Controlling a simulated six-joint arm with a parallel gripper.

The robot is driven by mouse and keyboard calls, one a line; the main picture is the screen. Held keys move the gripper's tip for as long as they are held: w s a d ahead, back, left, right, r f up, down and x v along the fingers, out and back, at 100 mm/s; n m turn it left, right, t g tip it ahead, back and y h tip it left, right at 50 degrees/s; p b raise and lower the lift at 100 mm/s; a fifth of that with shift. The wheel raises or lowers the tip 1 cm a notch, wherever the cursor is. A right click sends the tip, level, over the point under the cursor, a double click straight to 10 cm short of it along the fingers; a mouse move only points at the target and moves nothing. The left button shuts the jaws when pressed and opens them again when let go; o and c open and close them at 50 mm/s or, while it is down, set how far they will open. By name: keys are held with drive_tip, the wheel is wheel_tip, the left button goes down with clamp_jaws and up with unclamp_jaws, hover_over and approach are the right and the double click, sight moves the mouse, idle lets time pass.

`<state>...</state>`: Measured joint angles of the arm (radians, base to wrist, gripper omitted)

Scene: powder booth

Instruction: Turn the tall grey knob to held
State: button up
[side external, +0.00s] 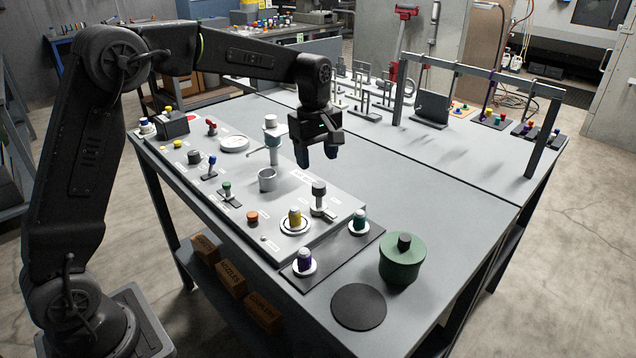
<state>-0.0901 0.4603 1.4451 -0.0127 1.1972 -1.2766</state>
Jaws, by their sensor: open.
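A tall dark grey knob (319,190) stands upright on the light grey panel (235,205), toward its right side, on a pale base with a small pointer-like piece. I cannot read its label or the setting it points to. My gripper (317,156) hangs from the arm above the panel, pointing down, with its two dark blue fingertips apart and nothing between them. It appears above and behind the knob and does not touch it.
A metal cup (267,180) under a tap (271,140) stands left of the knob. A yellow knob (295,217), a teal knob (360,220) and a purple knob (304,260) are near. A green lidded pot (402,262) stands front right. Table right of the panel is clear.

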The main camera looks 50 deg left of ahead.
sight(318, 184)
drive_tip(key=f, duration=0.7)
drive_tip(key=shift+w+f, duration=0.2)
drive_tip(key=shift+f, duration=0.05)
drive_tip(key=shift+c, duration=0.2)
drive_tip(key=c, duration=0.9)
